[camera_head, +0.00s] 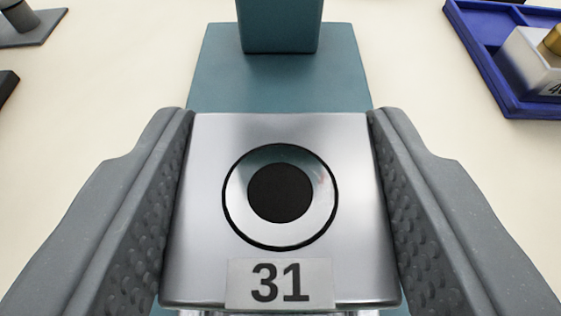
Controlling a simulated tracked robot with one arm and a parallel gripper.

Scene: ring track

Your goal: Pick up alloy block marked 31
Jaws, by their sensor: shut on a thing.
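The alloy block marked 31 (210,215) is a silver metal block with a round dark recess in its top and a label reading 31 at its near edge. My gripper (279,205) is shut on it, with one grey, bumpy-padded finger along its left side and the other along its right side. A teal base (285,85) shows behind and below the block. I cannot tell whether the block touches it. The block's underside is hidden.
A teal upright (278,25) rises from the base just beyond the block. A blue tray (485,55) at the upper right holds another metal block (525,65) with a brass-coloured top. A grey plate (35,28) is at the upper left.

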